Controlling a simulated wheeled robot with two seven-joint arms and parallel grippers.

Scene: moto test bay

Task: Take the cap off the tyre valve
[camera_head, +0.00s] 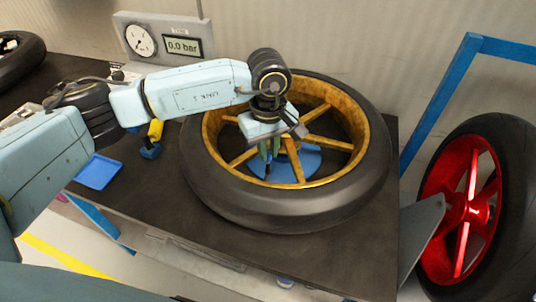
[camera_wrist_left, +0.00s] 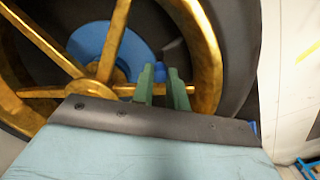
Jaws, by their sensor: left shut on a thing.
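The wheel with gold spokes and a black tyre (camera_head: 285,210) lies flat on the dark bench, over a blue disc (camera_head: 300,160) at its hub. My left gripper (camera_head: 269,160) reaches down inside the rim at the front, among the spokes. In the left wrist view its green fingers (camera_wrist_left: 162,80) are close together beside the gold rim (camera_wrist_left: 205,60). A small blue piece (camera_wrist_left: 160,72) shows between the fingertips; it looks like the valve cap. The fingers are shut on it. The valve stem is hidden, so I cannot tell whether the cap is still on it. My right gripper is not in view.
A pressure gauge box (camera_head: 165,42) reading 0.0 bar stands at the back. A blue tray (camera_head: 98,172) and a yellow-and-blue item (camera_head: 154,138) lie left of the wheel. A red-spoked wheel (camera_head: 472,210) and a blue frame (camera_head: 437,98) stand at the right. The bench front is clear.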

